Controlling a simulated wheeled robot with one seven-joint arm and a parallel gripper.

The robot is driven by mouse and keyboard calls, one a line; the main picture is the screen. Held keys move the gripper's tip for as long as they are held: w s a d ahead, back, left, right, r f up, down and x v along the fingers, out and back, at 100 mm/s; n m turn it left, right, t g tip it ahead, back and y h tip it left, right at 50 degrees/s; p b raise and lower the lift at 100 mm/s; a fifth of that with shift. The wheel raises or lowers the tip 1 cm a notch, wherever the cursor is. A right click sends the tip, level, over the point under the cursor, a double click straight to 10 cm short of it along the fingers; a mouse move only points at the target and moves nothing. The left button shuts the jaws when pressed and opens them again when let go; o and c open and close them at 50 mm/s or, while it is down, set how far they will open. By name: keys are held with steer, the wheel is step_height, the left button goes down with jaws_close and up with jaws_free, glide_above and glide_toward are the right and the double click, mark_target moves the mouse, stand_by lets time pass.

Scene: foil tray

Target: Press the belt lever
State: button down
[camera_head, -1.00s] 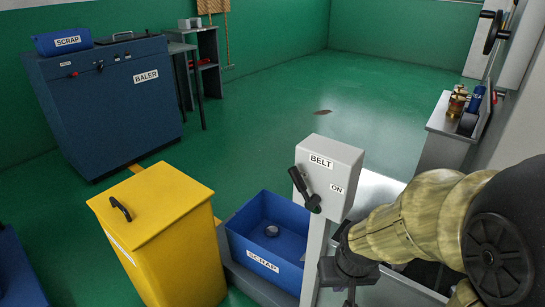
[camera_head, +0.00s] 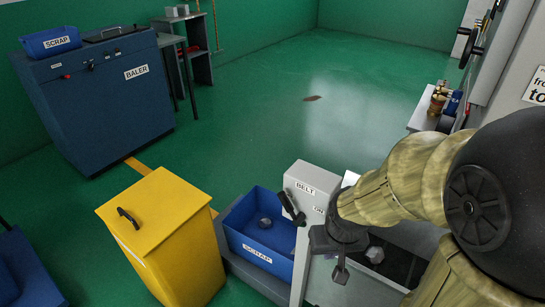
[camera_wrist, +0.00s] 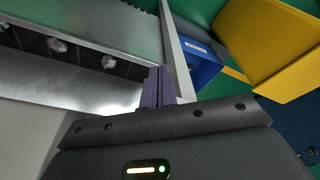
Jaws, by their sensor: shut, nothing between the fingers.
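The belt lever (camera_head: 292,208) is a black handle on the left part of the front of a grey box (camera_head: 313,179) marked BELT, on a grey post. It slants from upper left down to lower right. An ON label (camera_head: 319,210) sits right of it, partly covered by my arm. My gripper (camera_head: 341,273) is below and right of the lever, in front of the post side, pointing down and apart from the lever. In the wrist view its purplish fingers (camera_wrist: 158,88) are together and empty. I cannot make out the lever in the wrist view.
A blue SCRAP bin (camera_head: 236,245) stands left of the post, with a yellow lidded bin (camera_head: 160,225) beside it. A dark belt with metal lumps (camera_wrist: 58,45) between metal walls lies beyond my fingers. A blue baler (camera_head: 97,100) stands at the back left. Open green floor lies behind.

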steer(key=w+a+r+n+p, duration=0.2)
steer(key=w+r+p, duration=0.1)
steer(key=r+p, duration=1.65)
steer(key=w+a+n+g+h+p, duration=0.1)
steer(key=w+a+n+p, duration=0.5)
steer(key=w+a, duration=0.6)
steer(key=a+g+p, duration=0.1)
steer(key=p, duration=0.1)
steer(key=shift+a+f+g+p, duration=0.3)
steer(key=shift+a+f, duration=0.05)
steer(key=shift+f, duration=0.05)
steer(key=shift+f, duration=0.1)
steer(key=s+d+f+p, duration=0.2)
steer(key=d+f+p, duration=0.1)
steer(key=f, duration=0.5)
steer(key=shift+s+d+p, duration=0.15)
steer(key=shift+s+p, duration=0.2)
steer(key=shift+p, duration=0.05)
